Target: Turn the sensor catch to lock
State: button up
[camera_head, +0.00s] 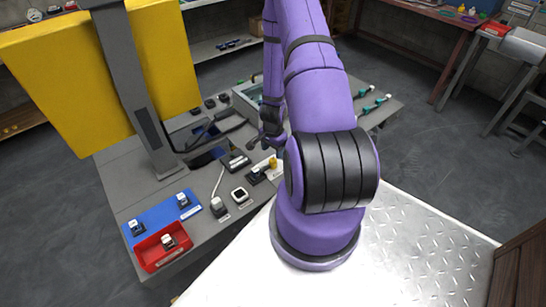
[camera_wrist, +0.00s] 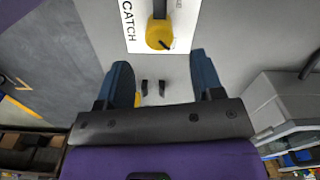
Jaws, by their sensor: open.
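The sensor catch is a round yellow knob with a dark mark, on a white plate (camera_wrist: 185,40) lettered "CATCH". The knob (camera_wrist: 158,34) is at the top middle of the wrist view, with a dark upright part just above it. In the head view a small yellow piece (camera_head: 273,162), likely the same knob, sits on the grey bench below my gripper (camera_head: 270,128). In the wrist view my gripper (camera_wrist: 162,72) is open, its two dark blue fingers wide apart. The knob lies beyond the fingertips, between their lines, and appears untouched. The lock marking is not readable.
The grey bench holds several small devices, a blue mat (camera_head: 160,217) and a red tray (camera_head: 151,259) at its front left. A dark post (camera_head: 137,90) with yellow panels stands at the left. In the wrist view a grey box (camera_wrist: 285,105) stands at the right.

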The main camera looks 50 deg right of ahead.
aim_at(273, 160)
jog(key=shift+r, duration=1.75)
jog(key=w+a+r+n+t, duration=0.1)
jog(key=w+a+r+n, duration=0.25)
jog(key=r, duration=0.65)
jog(key=w+a+r+n+t, duration=0.15)
jog(key=a+r, duration=0.35)
jog(key=r, duration=0.6)
jog(key=w+a+r+n+t, duration=0.1)
jog(key=w+a+r+n, duration=0.25)
jog(key=r, duration=0.65)
jog(key=s+a+r+n, duration=0.2)
jog(key=s+a+r, duration=0.1)
jog(key=a+r, duration=0.25)
jog(key=s+a+r+n, duration=0.3)
jog(key=s+a+r, duration=0.1)
jog(key=r, duration=0.3)
jog(key=s+a+r+n+t, duration=0.1)
jog(key=s+a+r+n, duration=0.1)
jog(key=s+r, duration=0.2)
jog(key=s+a+r+n, duration=0.3)
jog(key=s+r, duration=0.1)
jog(key=s, duration=0.5)
jog(key=shift+t, duration=0.35)
